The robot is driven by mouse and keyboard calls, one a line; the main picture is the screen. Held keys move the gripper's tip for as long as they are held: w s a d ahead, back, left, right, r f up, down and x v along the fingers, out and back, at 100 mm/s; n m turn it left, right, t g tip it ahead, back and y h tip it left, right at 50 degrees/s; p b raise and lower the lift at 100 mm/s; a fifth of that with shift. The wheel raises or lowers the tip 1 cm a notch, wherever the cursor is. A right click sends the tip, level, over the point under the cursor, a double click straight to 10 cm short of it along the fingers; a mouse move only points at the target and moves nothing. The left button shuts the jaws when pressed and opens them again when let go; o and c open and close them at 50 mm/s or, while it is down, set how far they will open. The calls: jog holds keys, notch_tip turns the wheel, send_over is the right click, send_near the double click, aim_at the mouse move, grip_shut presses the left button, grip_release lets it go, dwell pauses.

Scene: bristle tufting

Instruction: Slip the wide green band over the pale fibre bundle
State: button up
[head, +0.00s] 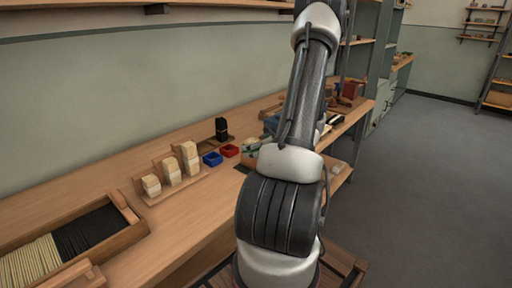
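Several pale fibre bundles stand upright on a stepped wooden rack on the bench: a short one (151,186) at the left, a taller one (171,171) in the middle and the tallest (190,158) at the right. I cannot make out a wide green band. A small blue bin (212,159) and a small red bin (229,150) sit right of the rack; their contents are too small to tell. My arm rises through the middle of the view and runs out at the top. My gripper is not in view.
A wooden tray (128,236) at the front left holds pale and black fibres. A black bundle (221,127) stands behind the bins. My arm hides part of the cluttered right end of the bench. The bench top (185,215) before the rack is clear.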

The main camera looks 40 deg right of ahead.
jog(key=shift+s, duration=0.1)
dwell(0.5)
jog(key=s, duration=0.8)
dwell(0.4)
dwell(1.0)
